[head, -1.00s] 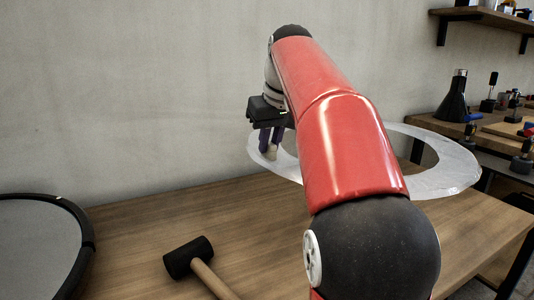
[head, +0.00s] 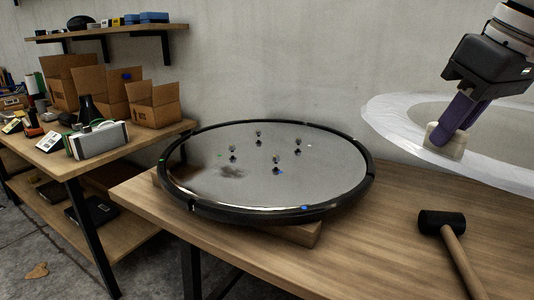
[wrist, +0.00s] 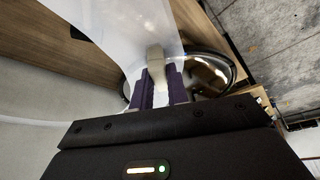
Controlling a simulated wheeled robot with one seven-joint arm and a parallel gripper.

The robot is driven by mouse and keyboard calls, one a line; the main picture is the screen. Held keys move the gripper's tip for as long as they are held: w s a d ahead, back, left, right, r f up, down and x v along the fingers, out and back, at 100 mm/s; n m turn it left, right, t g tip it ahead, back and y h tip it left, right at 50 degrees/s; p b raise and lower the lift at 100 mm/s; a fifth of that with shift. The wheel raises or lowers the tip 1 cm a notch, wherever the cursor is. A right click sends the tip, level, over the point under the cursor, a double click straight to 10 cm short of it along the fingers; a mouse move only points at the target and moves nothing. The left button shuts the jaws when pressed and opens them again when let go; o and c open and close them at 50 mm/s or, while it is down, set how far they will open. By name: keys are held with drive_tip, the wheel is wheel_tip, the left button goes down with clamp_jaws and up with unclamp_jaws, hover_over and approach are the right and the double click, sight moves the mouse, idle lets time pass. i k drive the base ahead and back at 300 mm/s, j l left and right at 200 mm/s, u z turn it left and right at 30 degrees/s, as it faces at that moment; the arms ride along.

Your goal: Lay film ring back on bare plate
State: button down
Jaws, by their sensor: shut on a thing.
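The film ring (head: 400,135) is a wide, translucent white band at the right of the head view, partly cut off by the frame. It is up in the air above the table, nearly level. My gripper (head: 447,137), with purple fingers, is shut on a pale block at the ring's band. The wrist view shows the fingers (wrist: 159,82) around this block, with the ring's film (wrist: 115,22) beyond. The bare plate (head: 320,170) is a round grey disc with a black rim, left of the ring. Several small dark pieces and a dark smudge show on it.
The plate rests on a wooden support on the wooden table (head: 390,235). A black-headed mallet (head: 442,223) lies to its right, below the ring. A wall shelf (head: 105,33) hangs above.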

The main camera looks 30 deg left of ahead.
sight(266, 151)
drive_tip(key=i+j+u, duration=0.15)
drive_tip(key=u, duration=0.25)
drive_tip(key=i+j+u, duration=0.15)
drive_tip(key=u, duration=0.25)
drive_tip(key=i+j+u, duration=0.2)
drive_tip(key=u, duration=0.15)
drive_tip(key=k+j, duration=0.2)
drive_tip(key=j, duration=0.15)
